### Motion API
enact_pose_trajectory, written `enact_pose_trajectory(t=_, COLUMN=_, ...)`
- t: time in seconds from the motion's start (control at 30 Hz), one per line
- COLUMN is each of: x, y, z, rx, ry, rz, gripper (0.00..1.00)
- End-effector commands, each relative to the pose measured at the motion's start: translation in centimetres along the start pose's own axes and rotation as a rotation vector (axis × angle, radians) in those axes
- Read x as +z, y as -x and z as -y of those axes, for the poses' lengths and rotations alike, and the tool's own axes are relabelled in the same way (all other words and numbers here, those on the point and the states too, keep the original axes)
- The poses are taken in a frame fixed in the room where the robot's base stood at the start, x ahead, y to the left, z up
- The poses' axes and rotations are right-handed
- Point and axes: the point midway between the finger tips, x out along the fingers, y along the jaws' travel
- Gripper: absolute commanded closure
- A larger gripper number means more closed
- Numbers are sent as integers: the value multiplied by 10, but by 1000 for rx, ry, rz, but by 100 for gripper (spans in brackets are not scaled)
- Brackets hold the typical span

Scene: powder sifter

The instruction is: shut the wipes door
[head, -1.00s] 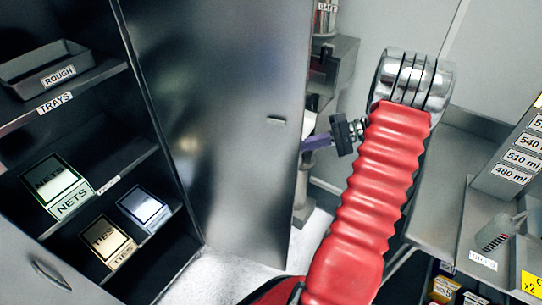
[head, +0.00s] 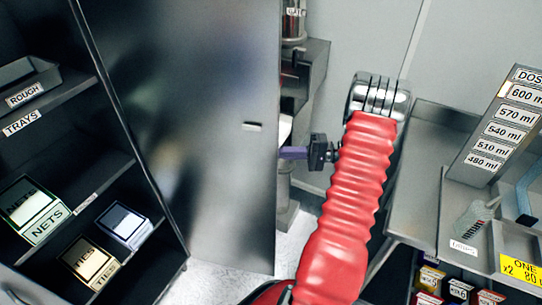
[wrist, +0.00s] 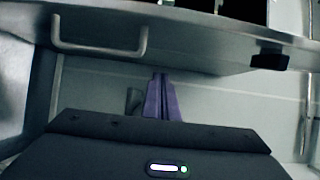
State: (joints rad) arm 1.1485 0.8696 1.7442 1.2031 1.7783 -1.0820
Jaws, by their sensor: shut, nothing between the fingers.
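A tall dark grey door (head: 215,130) stands open at the right side of the shelf cabinet in the head view. No label saying wipes is readable, so I cannot confirm its name. My gripper (head: 292,153) is at the door's free edge, its purple fingers shut and empty. The door seems to hide the fingertips, and contact cannot be told. In the wrist view the shut fingers (wrist: 162,97) point toward a grey panel edge (wrist: 200,57) that crosses the picture. A bar handle (wrist: 100,50) hangs at its left.
The cabinet shelves hold a rough tray (head: 28,85), a nets box (head: 32,210) and a ties box (head: 90,262). At right are a grey bench (head: 415,190) and a dose rack (head: 505,125). A grey stand (head: 312,75) is behind the door.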

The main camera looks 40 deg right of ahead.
Motion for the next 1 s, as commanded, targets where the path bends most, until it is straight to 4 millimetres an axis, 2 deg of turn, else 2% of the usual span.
enact_pose_trajectory(t=0.6, x=1, y=-93, z=0, rx=1, ry=-1, rz=4, gripper=100)
enact_pose_trajectory(t=0.8, x=25, y=-96, z=0, rx=1, ry=-2, rz=2, gripper=100)
enact_pose_trajectory(t=1.0, x=38, y=-99, z=0, rx=1, ry=-2, rz=2, gripper=100)
